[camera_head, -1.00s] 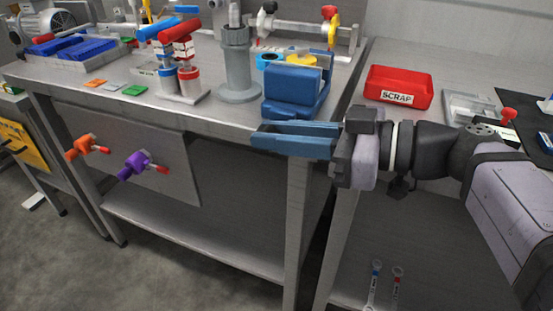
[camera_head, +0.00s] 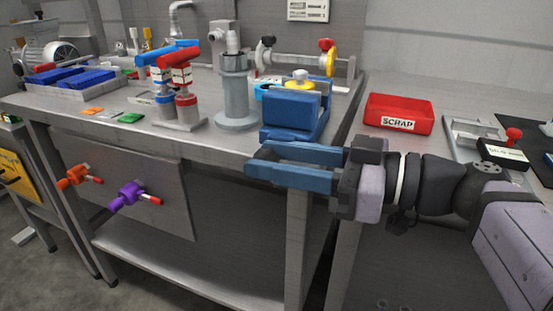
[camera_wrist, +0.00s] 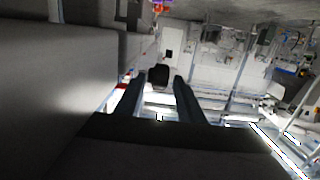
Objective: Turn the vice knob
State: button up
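The blue vice (camera_head: 290,116) stands on the front right corner of the metal bench. No knob on it shows clearly in the head view; a yellow round part (camera_head: 299,80) shows behind its top, and I cannot tell whether it belongs to the vice. My gripper (camera_head: 254,161) has blue fingers pointing left, with a gap between them and nothing held. It appears just below and in front of the vice, by the bench edge. In the wrist view, my gripper (camera_wrist: 158,88) has its fingers apart, with a dark rounded thing (camera_wrist: 158,75) showing between or beyond them; I cannot tell what it is.
A grey post (camera_head: 236,92) and red and blue handled valves (camera_head: 182,82) stand left of the vice. Orange (camera_head: 77,176) and purple (camera_head: 133,195) knobs jut from the front panel. A red scrap tray (camera_head: 399,113) sits right. Space left of my gripper is open.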

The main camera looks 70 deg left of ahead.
jog(key=shift+w, duration=0.1)
jog(key=v, duration=0.7)
jog(key=shift+p, duration=0.3)
jog(key=shift+d+r, duration=0.15)
